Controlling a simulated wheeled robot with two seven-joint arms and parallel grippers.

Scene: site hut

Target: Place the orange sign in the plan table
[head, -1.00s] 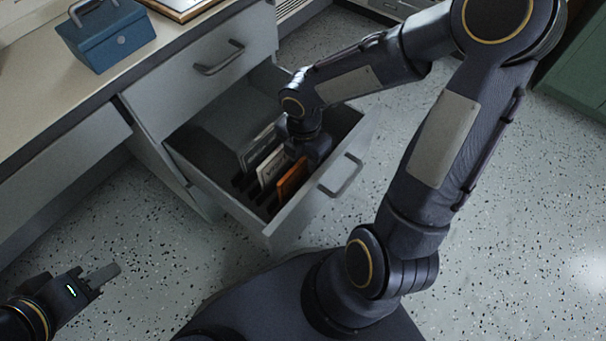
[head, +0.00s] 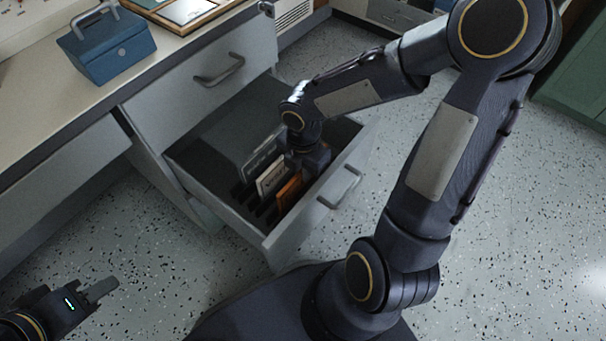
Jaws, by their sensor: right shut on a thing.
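The orange sign (head: 289,192) stands on edge in a slotted rack inside the open lower drawer (head: 213,158). It is the front one of several upright signs. My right gripper (head: 301,174) reaches down into the drawer and is shut on the orange sign at its upper right part. The fingertips are mostly hidden by the gripper body. My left gripper (head: 103,289) is low at the left, over the floor and away from the drawer. Its fingers show side-on, so I cannot tell if it is open. The plan table (head: 60,100) is probably the counter at the upper left.
A whitish sign (head: 270,174) and a grey sign (head: 262,150) stand behind the orange one. A blue box (head: 112,50) and a wooden-framed board (head: 182,10) lie on the counter. A closed drawer (head: 205,90) sits above the open one. The floor at right is clear.

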